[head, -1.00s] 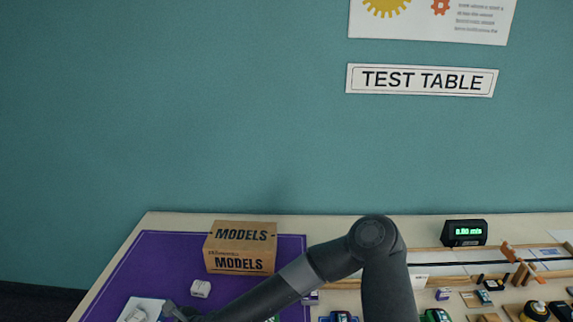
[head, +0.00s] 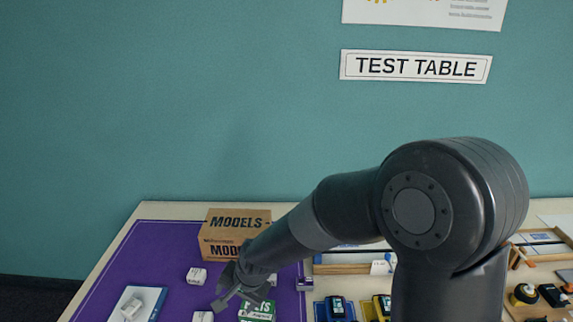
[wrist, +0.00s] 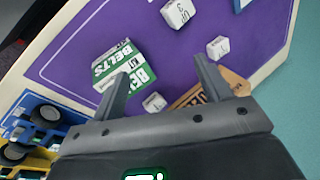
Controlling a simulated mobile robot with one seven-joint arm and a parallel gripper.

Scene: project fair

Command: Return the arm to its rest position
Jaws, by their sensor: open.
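My gripper (head: 236,299) is in front of the MODELS box in the head view, above the purple mat (head: 160,245). In the wrist view my gripper (wrist: 158,75) shows its two fingers spread wide with nothing between them that they hold. A green and white BELTS box (wrist: 128,66) lies on the mat beyond the left finger. My arm reaches from the right of the head view across the table and hides part of it.
The cardboard MODELS box (head: 222,243) stands at the mat's back edge. Small white blocks (head: 196,276) and a blue-edged white card (head: 148,299) lie on the mat. Blue and yellow toy vehicles (head: 334,308) stand right of it. A wooden track (head: 345,268) runs behind them.

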